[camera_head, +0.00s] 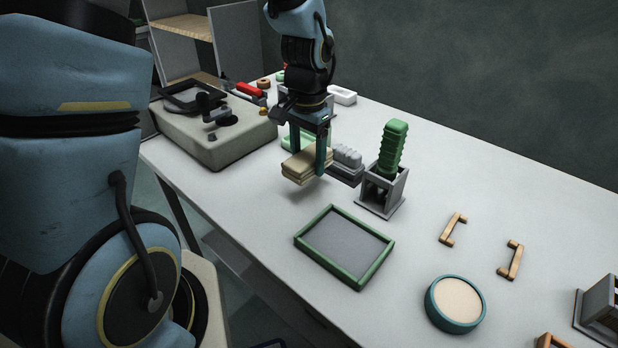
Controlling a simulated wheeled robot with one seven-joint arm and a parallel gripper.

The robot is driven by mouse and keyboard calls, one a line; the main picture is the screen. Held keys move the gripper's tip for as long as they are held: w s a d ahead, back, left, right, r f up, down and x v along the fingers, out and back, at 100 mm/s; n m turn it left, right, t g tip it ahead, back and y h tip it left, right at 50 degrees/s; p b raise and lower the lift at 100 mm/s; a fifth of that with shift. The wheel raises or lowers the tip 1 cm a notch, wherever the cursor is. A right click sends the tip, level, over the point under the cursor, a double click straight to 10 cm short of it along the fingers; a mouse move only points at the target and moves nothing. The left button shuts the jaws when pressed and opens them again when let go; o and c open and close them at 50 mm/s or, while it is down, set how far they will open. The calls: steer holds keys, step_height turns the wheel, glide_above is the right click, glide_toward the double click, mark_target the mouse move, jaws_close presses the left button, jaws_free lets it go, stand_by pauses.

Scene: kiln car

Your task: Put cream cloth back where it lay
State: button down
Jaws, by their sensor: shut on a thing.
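The cream cloth (304,166) is a folded, layered pad held between the fingers of my gripper (308,158). My gripper points down and is shut on the cloth. The cloth appears a little above the white table, with a shadow below it. A green-rimmed tray (368,278) with a grey, empty floor lies nearer the camera, to the right of the cloth. Part of another green-edged thing (290,143) shows behind my gripper, mostly hidden by it.
A grey block with pale ridges (347,160) stands close right of my gripper. Beside it a grey holder (381,194) bears a tall green ribbed thing (392,148). A bulky grey machine (215,138) stands left. Wooden handles (453,229) and a round teal-rimmed dish (432,305) lie right.

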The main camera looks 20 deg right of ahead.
mark_target(307, 189)
steer(key=shift+f, duration=2.7)
steer(key=shift+f, duration=0.2)
steer(key=shift+c, duration=0.2)
jaws_free()
step_height(307, 189, up, 12)
steer(key=shift+r, duration=0.25)
steer(key=w+a+n+t, duration=0.1)
steer(key=a+n, duration=1)
steer(key=a, duration=1.4)
steer(key=shift+a+f+t, duration=0.2)
steer(key=shift+f+t, duration=0.1)
